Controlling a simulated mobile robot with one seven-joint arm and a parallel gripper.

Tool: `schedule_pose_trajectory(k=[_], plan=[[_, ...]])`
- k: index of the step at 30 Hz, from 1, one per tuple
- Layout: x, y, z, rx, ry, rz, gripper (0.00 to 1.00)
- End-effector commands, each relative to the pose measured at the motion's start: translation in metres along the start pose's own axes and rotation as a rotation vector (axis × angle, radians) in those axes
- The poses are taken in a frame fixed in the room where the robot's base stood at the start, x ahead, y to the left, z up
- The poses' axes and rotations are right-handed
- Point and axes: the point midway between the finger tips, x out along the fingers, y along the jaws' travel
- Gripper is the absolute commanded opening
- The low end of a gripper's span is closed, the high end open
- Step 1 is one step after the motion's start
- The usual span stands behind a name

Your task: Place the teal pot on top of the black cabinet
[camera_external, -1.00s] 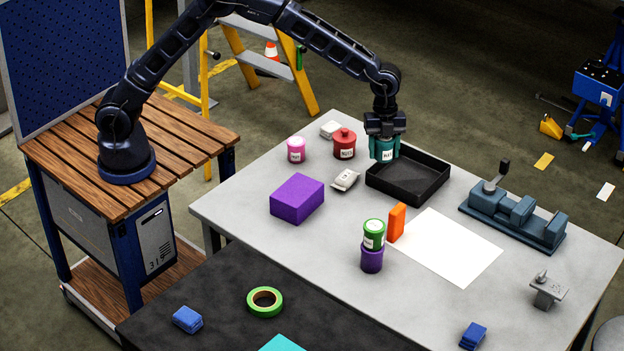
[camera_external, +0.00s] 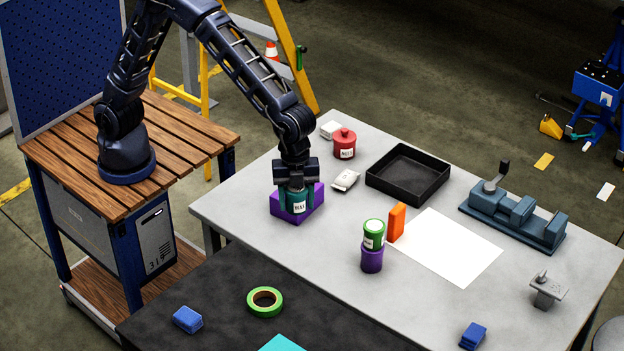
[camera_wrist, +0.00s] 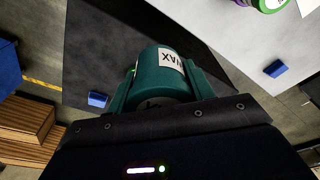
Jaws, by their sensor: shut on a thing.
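The teal pot (camera_external: 298,203) with a white label is between the fingers of my gripper (camera_external: 297,190), which is shut on it. In the external view it overlaps the purple box (camera_external: 285,212); I cannot tell its exact height. In the wrist view the pot (camera_wrist: 158,72) shows a WAX label, with a teal finger of my gripper (camera_wrist: 158,88) on each side. The broad black top in the foreground, seemingly the black cabinet (camera_external: 222,282), lies lower left of the pot. It also shows behind the pot in the wrist view (camera_wrist: 100,40).
A green tape roll (camera_external: 265,302), a blue block (camera_external: 187,320) and a teal sheet (camera_external: 283,344) lie on the black top, with bare room between. On the grey table, a green pot (camera_external: 373,230) stands on a purple one (camera_external: 372,259), beside an orange block (camera_external: 397,222).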

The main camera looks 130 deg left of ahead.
Motion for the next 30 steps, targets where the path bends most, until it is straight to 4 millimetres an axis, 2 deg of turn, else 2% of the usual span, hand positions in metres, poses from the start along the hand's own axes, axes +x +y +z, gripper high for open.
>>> schedule_pose_trajectory(k=[1,9,15,19,23,26,30], plan=[[-0.002,0.021,-0.012,0.008,0.001,0.000,0.26],[-0.006,0.120,-0.050,0.009,0.006,0.000,0.26],[-0.008,0.177,-0.063,0.007,0.009,0.001,0.26],[-0.009,0.197,-0.067,0.005,0.012,0.001,0.26],[-0.005,0.206,-0.067,0.004,0.011,0.003,0.26],[0.009,0.207,-0.066,0.003,0.010,0.004,0.26],[0.038,0.208,-0.061,0.003,0.008,0.005,0.26]])
